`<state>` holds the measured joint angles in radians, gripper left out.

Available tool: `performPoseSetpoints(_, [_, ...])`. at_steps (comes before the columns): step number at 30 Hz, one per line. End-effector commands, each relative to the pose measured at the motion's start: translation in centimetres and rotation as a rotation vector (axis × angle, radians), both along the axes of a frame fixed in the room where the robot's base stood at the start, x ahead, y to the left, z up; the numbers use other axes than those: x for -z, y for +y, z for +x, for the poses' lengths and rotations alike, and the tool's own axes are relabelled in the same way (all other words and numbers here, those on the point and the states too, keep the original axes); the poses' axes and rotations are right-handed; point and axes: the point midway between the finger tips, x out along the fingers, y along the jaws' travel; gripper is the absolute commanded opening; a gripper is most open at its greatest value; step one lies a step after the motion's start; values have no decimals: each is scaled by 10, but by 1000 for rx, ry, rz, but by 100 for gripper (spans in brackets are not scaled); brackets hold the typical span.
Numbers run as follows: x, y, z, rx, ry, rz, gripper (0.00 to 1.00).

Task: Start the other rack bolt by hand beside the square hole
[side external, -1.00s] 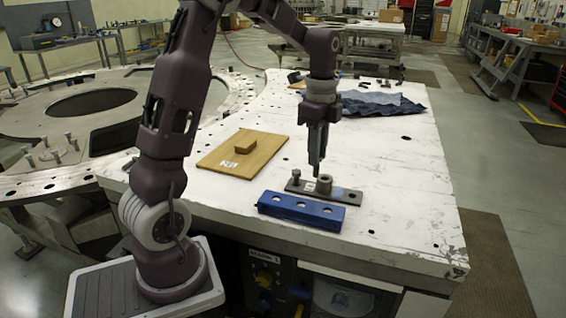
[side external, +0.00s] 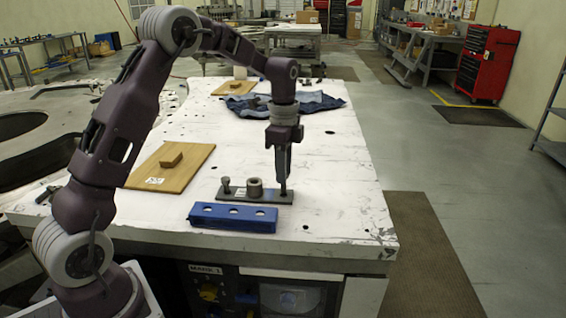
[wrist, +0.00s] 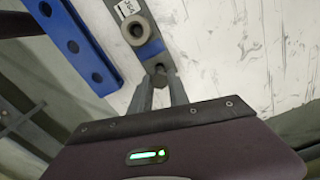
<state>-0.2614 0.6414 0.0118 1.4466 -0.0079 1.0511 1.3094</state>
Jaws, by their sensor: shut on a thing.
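A dark flat plate (side external: 268,199) lies on the white table behind the blue block. A bolt (side external: 226,184) stands upright at its left end, and a grey ring (side external: 254,187) sits near its middle. My gripper (side external: 283,191) points down at the plate's right end. In the wrist view its fingertips (wrist: 160,72) are closed on a small dark bolt (wrist: 160,68) at the plate's end, beyond the ring (wrist: 137,30). The bolt's lower part is hidden, so I cannot tell how deep it sits. I cannot make out a square hole.
The blue block (side external: 250,220) with three round holes lies just in front of the plate, near the table's front edge. A wooden board (side external: 190,172) with a small wood block (side external: 171,160) lies to the left. Blue cloth (side external: 300,104) lies at the back. The table's right side is clear.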

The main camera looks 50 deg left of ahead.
Motion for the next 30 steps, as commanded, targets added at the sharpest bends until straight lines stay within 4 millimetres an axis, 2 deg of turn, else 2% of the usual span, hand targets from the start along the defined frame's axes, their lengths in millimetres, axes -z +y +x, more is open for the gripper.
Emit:
performPoseSetpoints(8, [1,0,0,-1,0,0,0])
performPoseSetpoints(11, [1,0,0,-86,0,1,0])
performPoseSetpoints(30, [0,0,0,-1337,0,1,0])
